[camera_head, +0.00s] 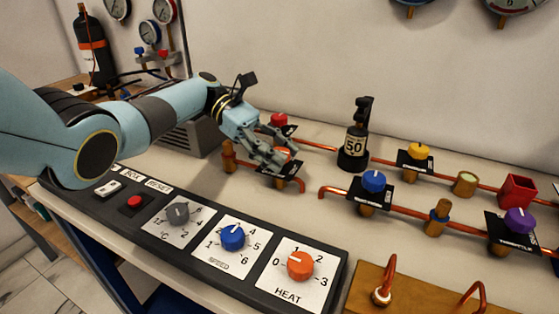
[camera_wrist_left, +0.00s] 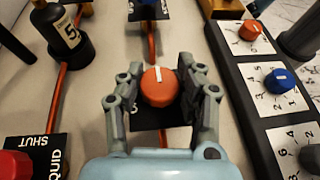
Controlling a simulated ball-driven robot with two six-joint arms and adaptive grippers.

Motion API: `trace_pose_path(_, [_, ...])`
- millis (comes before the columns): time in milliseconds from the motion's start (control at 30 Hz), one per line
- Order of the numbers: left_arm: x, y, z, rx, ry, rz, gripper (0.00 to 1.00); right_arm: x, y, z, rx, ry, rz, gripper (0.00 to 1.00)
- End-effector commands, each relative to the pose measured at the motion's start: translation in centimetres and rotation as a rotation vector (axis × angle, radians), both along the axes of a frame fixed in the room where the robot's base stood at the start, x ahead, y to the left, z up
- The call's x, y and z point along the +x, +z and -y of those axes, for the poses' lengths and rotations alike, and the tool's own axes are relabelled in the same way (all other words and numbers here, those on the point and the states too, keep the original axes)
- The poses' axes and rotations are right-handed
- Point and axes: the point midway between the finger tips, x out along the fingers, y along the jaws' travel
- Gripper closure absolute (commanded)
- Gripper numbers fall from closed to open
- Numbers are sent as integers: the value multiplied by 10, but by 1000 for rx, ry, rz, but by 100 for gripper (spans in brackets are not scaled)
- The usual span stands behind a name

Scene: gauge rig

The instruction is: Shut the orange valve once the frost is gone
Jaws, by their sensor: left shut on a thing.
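The orange valve (camera_wrist_left: 158,87) is a round knob with a white pointer line, over a black plate on a copper pipe. My left gripper (camera_wrist_left: 160,80) has its two fingers around the knob, one on each side, and is shut on it. In the head view the left gripper (camera_head: 280,160) comes down over the pipe and hides most of the valve. I make out no clear frost on the pipes in view; the pipe under the gripper is partly hidden. My right gripper is not in view.
A black bottle marked 50 (camera_head: 354,145) stands right of the gripper. Red (camera_head: 279,119), yellow (camera_head: 419,151), blue (camera_head: 373,181) and purple (camera_head: 520,221) valves sit along the copper pipes. The front control panel has an orange HEAT knob (camera_head: 301,265) and a blue SPEED knob (camera_head: 232,236).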

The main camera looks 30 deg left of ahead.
Motion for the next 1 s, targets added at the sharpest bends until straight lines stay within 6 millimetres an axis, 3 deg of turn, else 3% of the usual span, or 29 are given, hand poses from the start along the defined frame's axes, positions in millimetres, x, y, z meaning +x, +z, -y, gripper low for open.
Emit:
trace_pose_path(600, [-1,-2,1,1,-40,-2,97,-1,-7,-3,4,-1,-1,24])
trace_pose_path(633, [-1,-2,1,1,-40,-2,62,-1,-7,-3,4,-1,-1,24])
trace_pose_path(800, [0,-1,0,1,-40,-1,40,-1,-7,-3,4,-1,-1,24])
trace_pose_path(1000, [0,-1,0,1,-40,-1,39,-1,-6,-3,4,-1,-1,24])
